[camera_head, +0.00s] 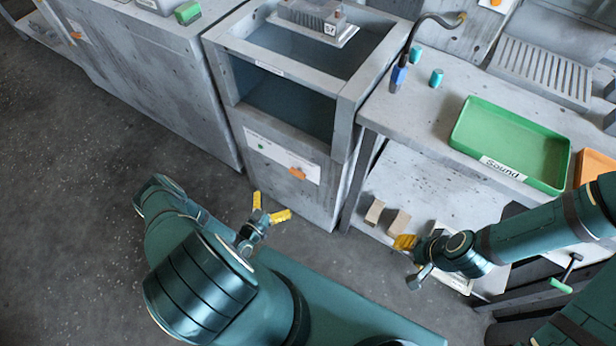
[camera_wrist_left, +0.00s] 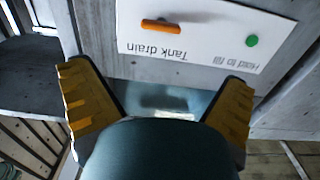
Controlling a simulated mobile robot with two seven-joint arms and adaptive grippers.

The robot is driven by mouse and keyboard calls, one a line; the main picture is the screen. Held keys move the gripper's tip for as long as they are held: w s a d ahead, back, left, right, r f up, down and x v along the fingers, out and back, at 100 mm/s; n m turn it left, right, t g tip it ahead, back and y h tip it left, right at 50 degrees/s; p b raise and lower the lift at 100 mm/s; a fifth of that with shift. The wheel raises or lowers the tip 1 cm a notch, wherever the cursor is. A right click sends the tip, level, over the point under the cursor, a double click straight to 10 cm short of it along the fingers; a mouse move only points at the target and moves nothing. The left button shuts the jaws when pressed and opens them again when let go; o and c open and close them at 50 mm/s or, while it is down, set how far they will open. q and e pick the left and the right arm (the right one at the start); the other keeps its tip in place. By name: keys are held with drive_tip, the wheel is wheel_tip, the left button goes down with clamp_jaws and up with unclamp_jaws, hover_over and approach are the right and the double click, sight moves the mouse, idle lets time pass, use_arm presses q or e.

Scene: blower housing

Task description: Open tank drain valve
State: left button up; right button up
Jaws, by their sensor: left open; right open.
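The tank drain valve's orange handle (camera_head: 297,173) sits at the lower right of a white label panel (camera_head: 270,158) on the front of the grey tank (camera_head: 338,130). In the left wrist view the handle (camera_wrist_left: 161,25) lies nearly level, above the upside-down words "Tank drain". A green button (camera_wrist_left: 252,40) is beside it, by "Hold to fill". My left gripper (camera_head: 269,208) is open and empty, just below the panel and apart from the handle. Its yellow fingers (camera_wrist_left: 160,76) frame the space below the panel in the wrist view. My right gripper (camera_head: 404,242) is open near the bench's lower shelf.
A green tray (camera_head: 512,132) marked "Sound" stands on the right bench. Two teal cylinders (camera_head: 436,78) and a bent hose with a blue handle (camera_head: 398,76) are near it. Small tan blocks (camera_head: 374,212) lie on the lower shelf. Floor left of the tank is clear.

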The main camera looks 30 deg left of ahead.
sight(295, 175)
use_arm(q)
drive_tip(key=w, duration=0.4)
drive_tip(key=w+b, duration=0.1)
drive_tip(key=w, duration=0.4)
drive_tip(key=w+d+b, duration=0.1)
drive_tip(key=w, duration=0.3)
drive_tip(key=shift+w, duration=0.35)
drive_tip(key=shift+f, duration=0.1)
drive_tip(key=c, duration=1.1)
drive_tip(key=shift+c, duration=0.2)
